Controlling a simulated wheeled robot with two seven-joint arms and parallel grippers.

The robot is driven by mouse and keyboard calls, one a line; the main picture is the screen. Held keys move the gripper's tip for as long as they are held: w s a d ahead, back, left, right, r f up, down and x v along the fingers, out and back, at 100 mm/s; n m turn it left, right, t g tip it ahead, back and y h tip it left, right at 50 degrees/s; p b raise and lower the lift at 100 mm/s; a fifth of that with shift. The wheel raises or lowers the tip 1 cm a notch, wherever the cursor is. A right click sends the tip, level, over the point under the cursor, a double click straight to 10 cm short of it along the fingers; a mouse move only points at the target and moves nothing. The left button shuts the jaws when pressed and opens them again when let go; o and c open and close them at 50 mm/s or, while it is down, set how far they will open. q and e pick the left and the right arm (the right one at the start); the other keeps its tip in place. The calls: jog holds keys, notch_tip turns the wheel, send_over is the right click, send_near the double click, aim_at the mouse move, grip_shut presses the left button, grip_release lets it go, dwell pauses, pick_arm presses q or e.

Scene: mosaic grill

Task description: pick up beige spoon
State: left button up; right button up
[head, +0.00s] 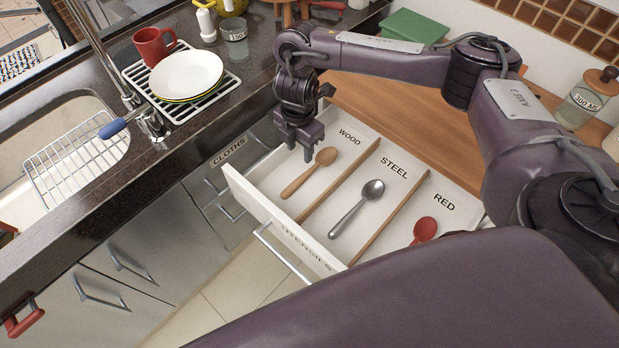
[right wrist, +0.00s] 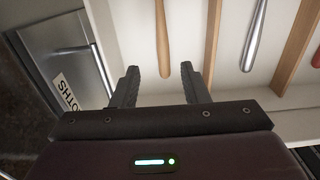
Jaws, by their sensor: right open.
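The beige wooden spoon (head: 310,172) lies in the WOOD compartment of the open drawer (head: 253,207), bowl toward the right. Its handle (right wrist: 162,40) shows in the right wrist view, its end in line with the gap between my fingers. My right gripper (head: 299,150) is open and empty, pointing down near the drawer's left side, close to the spoon. It also shows in the right wrist view (right wrist: 161,82) with its fingers apart on either side of the handle's line; the height between them is hard to tell. My left gripper is not in view.
A steel spoon (head: 356,208) lies in the STEEL compartment and a red spoon (head: 425,229) in the RED one, split by wooden dividers (head: 391,216). A dish rack with white plates (head: 186,74) and a red mug (head: 153,46) stands on the dark counter by the sink.

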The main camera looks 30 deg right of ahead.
jog(key=b, duration=0.2)
send_over(302, 177)
jog(key=f, duration=0.4)
jog(key=shift+w+a+f, duration=0.1)
jog(key=shift+w+f, duration=0.1)
jog(key=shift+w, duration=0.05)
jog(key=f+b, duration=0.1)
jog(key=f, duration=0.1)
jog(key=f+b, duration=0.1)
jog(key=f, duration=0.2)
jog(key=f+b, duration=0.1)
jog(key=f, duration=0.1)
jog(key=shift+s+f, duration=0.15)
jog(key=shift+s, duration=0.1)
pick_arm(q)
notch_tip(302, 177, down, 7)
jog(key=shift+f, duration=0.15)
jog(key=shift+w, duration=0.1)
pick_arm(e)
jog(key=shift+c, duration=0.4)
grip_shut()
